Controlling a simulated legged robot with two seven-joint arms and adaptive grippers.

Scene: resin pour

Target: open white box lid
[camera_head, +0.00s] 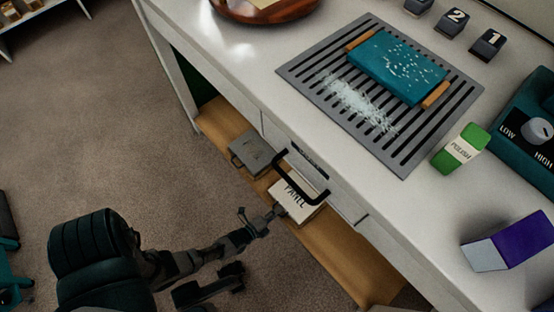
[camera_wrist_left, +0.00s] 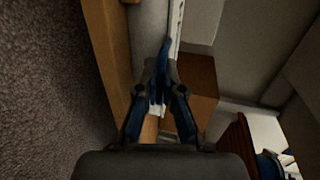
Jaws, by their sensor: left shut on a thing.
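The white box (camera_head: 297,202), with dark "PANEL" lettering on it, sits on the wooden shelf under the white workbench. A black drawer handle partly covers it in the head view. My left gripper (camera_head: 272,212) reaches in from the left at the box's near left edge. In the left wrist view, its fingers (camera_wrist_left: 163,82) are closed together on a thin white edge (camera_wrist_left: 177,28), which looks like the box's lid. How far the lid is raised cannot be told. My right gripper is not in view.
A grey box (camera_head: 252,152) lies on the wooden shelf (camera_head: 345,262) beside the white box. The black drawer handle (camera_head: 300,178) juts out just above. The bench top holds a grille mat (camera_head: 300,72), a green polish box (camera_head: 462,150) and a purple-and-white block (camera_head: 510,243). Carpet is open at left.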

